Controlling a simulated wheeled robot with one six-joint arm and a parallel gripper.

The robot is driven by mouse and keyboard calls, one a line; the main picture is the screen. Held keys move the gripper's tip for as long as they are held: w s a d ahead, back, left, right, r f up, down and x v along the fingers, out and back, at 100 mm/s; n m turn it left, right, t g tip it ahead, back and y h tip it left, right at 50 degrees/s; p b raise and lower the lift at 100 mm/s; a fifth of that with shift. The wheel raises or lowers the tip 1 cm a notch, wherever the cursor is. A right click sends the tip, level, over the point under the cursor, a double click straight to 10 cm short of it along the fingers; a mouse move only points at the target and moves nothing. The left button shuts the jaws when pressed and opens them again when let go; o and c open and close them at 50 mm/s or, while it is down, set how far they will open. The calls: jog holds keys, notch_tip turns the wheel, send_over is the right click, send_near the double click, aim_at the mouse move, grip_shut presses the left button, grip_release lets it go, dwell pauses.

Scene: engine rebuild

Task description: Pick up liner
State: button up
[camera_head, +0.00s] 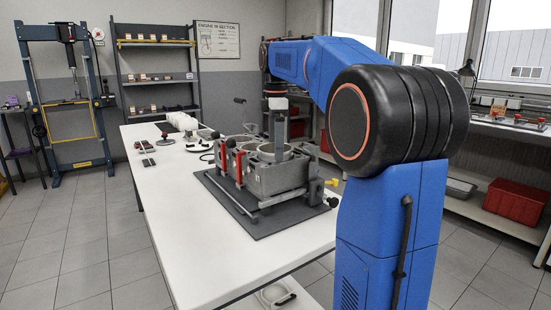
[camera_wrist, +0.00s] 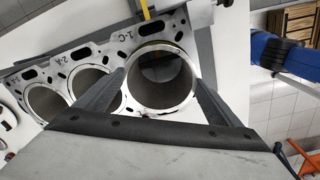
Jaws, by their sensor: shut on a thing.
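The liner (camera_wrist: 162,72) is a grey metal cylinder with a bright rim, seen at the bore marked 1-C of the engine block (camera_wrist: 92,52) in the wrist view. My gripper (camera_wrist: 160,84) has one finger on each side of the liner and is shut on it. How far the liner sits in the bore cannot be told. In the head view the engine block (camera_head: 285,179) stands on a dark mat on the white table, with my gripper (camera_head: 280,146) over its top. The liner is hard to make out there.
The white table (camera_head: 170,215) has a clear front left part. Small tools and parts (camera_head: 144,147) lie toward its far end. A shelf rack (camera_head: 157,78) and a blue press frame (camera_head: 62,100) stand at the back wall. A red bin (camera_head: 515,201) sits under the right bench.

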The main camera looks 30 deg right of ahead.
jog(key=shift+r, duration=0.15)
notch_tip(320, 180, up, 10)
dwell(0.4)
jog(key=shift+d, duration=0.1)
dwell(0.4)
